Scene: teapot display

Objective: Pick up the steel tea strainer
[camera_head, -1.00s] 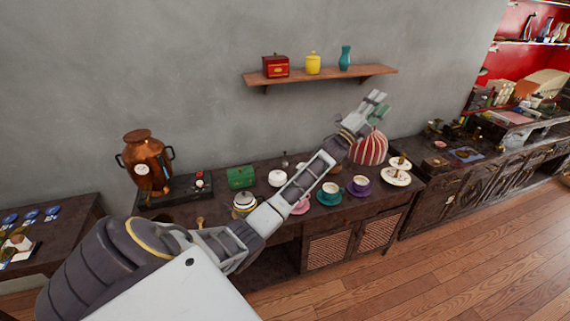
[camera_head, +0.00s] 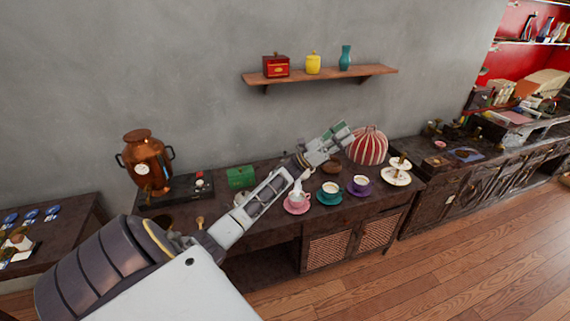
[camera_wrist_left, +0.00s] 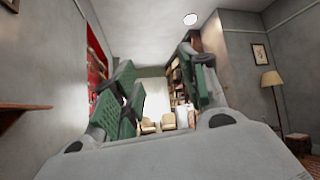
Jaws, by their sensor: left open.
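I cannot make out the steel tea strainer for certain in either view. A small pale shape stands at the pink cup and saucer (camera_head: 297,205) in the head view, too small to identify. My left arm crosses the dark tea table and hides part of its middle. My left gripper (camera_head: 341,133) is open and empty above the back of the table, just left of the red-and-white striped dome (camera_head: 369,147). In the left wrist view, its green-padded fingers (camera_wrist_left: 158,88) stand apart with only the room between them. My right gripper is not in view.
A teal cup (camera_head: 330,189) and a purple cup (camera_head: 361,184) stand near the front edge. A tiered plate stand (camera_head: 397,173) is at the right. A green box (camera_head: 240,177) and copper urn (camera_head: 147,160) stand left. A wooden shelf (camera_head: 320,75) hangs above.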

